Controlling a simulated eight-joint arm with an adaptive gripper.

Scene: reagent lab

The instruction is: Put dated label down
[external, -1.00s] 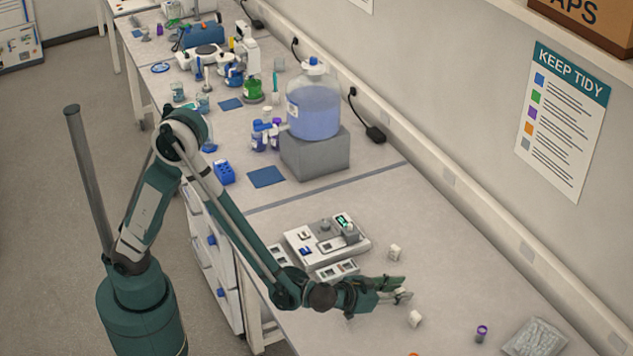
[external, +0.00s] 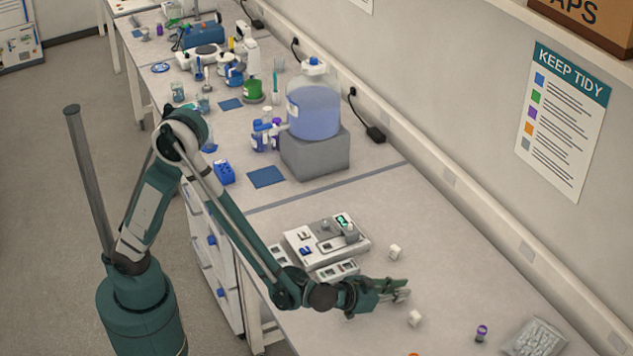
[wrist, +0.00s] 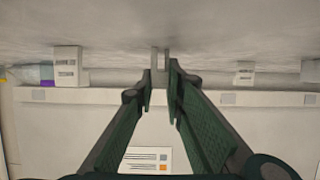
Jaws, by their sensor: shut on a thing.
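My gripper (external: 404,290) is low over the near part of the bench, right of the grey-white instrument (external: 326,240). In the wrist view its two green fingers (wrist: 160,84) come together around a small, thin, pale piece (wrist: 160,59), which I take to be the dated label. No date or print can be read on it. The fingers hide most of it, and it cannot be made out in the external view. Whether it touches the bench I cannot tell.
Small white blocks stand on either side of my gripper, one behind (external: 395,252) and one in front (external: 415,318). A purple-capped vial (external: 481,333) and a clear bag (external: 536,337) lie farther right. Bare bench lies between them.

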